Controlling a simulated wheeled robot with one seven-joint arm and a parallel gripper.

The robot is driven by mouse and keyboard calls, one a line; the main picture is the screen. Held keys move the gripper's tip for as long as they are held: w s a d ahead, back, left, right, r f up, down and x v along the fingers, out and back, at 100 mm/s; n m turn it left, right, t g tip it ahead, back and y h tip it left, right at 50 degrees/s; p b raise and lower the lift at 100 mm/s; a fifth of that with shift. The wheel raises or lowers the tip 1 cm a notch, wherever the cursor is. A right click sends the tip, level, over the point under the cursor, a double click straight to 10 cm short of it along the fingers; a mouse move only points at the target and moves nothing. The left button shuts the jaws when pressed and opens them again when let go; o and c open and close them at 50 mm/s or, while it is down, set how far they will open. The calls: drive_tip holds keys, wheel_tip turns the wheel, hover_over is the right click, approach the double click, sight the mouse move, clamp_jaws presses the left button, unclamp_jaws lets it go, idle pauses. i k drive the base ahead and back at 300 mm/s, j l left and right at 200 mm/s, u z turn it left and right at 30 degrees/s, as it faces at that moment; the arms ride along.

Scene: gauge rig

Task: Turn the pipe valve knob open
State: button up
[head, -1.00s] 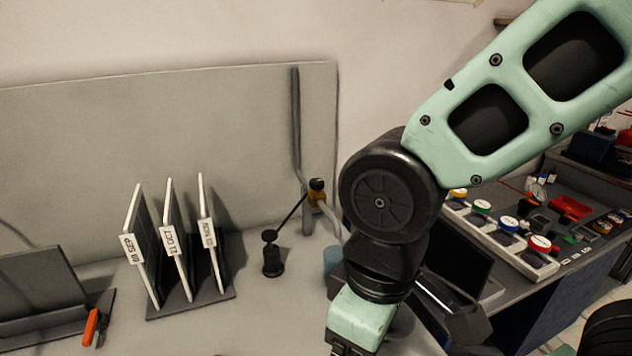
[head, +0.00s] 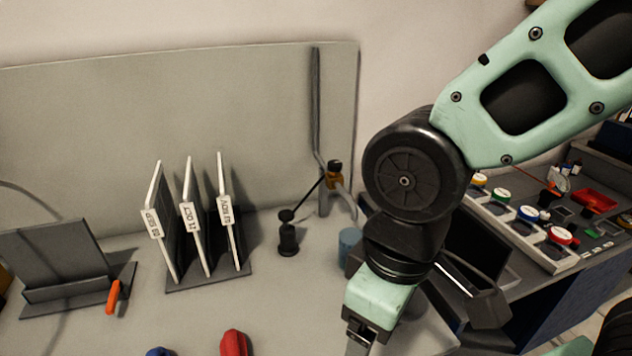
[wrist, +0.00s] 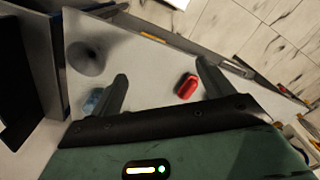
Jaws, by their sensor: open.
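A grey vertical pipe (head: 317,110) stands against the back panel. An orange-brown fitting with a black top, which looks like the pipe valve knob (head: 335,168), sits near its lower end in the head view. Whether it is open or closed is too small to tell. My gripper is mostly cut off at the bottom edge of the head view, below and in front of the valve. In the wrist view my gripper (wrist: 162,72) has its two fingers spread apart with nothing held. The valve cannot be made out in the wrist view.
A red object (head: 233,343) and a blue one (head: 158,352) lie at the front. A black stand with a slanted rod (head: 288,238) and a blue cup (head: 349,246) stand near the pipe. A rack of upright plates (head: 208,280) is left. A side bench (head: 590,215) is right.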

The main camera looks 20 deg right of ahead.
sight(334, 166)
drive_tip(key=i+l, duration=0.15)
drive_tip(key=l, duration=0.2)
drive_tip(key=i+l, duration=0.15)
drive_tip(key=l, duration=0.25)
drive_tip(key=i+l+u, duration=0.1)
drive_tip(key=l, duration=0.25)
